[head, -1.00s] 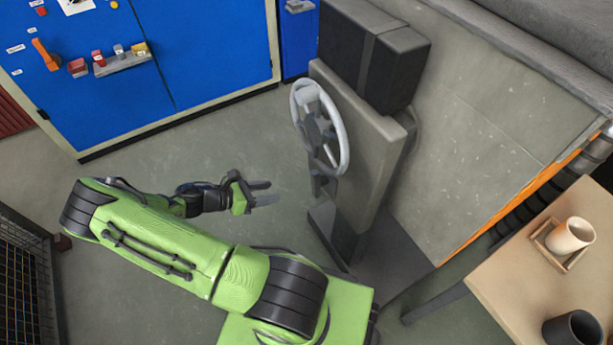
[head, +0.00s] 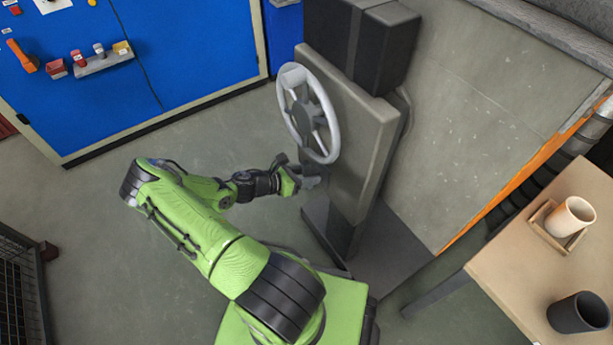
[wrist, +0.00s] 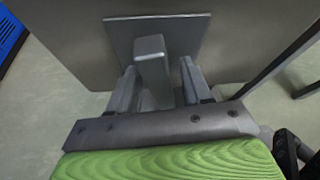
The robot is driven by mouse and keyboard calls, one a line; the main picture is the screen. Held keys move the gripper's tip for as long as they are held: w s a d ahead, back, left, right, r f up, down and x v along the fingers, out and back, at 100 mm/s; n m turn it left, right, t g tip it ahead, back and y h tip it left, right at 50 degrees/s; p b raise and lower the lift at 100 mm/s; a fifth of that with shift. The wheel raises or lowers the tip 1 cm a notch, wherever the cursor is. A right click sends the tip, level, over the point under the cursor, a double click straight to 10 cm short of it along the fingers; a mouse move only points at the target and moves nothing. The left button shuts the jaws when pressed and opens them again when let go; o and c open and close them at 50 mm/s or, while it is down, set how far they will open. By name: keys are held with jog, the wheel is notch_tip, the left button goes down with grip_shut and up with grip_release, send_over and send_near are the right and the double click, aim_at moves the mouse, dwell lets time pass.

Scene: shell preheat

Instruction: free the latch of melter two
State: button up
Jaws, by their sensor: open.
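A grey latch handle (wrist: 152,67) juts from a square grey plate (wrist: 187,32) in the wrist view. My gripper (wrist: 158,88) is open, with one finger on each side of the handle; I cannot tell whether either finger touches it. In the head view my gripper (head: 314,178) is at the front of a grey stand (head: 362,135), just below a pale handwheel (head: 308,112). The latch itself is hidden there by my gripper. No label shows which melter this is.
A wooden table (head: 510,270) at the right holds a cream cup (head: 570,216) in a small tray and a dark cup (head: 579,312). A blue cabinet (head: 190,60) stands at the back left. A mesh cage (head: 20,290) is at the left. The floor between is clear.

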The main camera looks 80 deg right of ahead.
grip_shut()
jog(key=shift+s+a+r+m+p, duration=0.15)
jog(key=shift+m+p, duration=0.25)
jog(key=shift+p, duration=0.2)
jog(key=shift+m+t+h, duration=0.3)
jog(key=shift+t, duration=0.1)
grip_release()
jog(key=p+v, duration=0.3)
jog(key=v, duration=1.2)
jog(key=shift+w+a+p, duration=0.15)
jog(key=shift+w+p, duration=0.15)
jog(key=shift+w, duration=0.1)
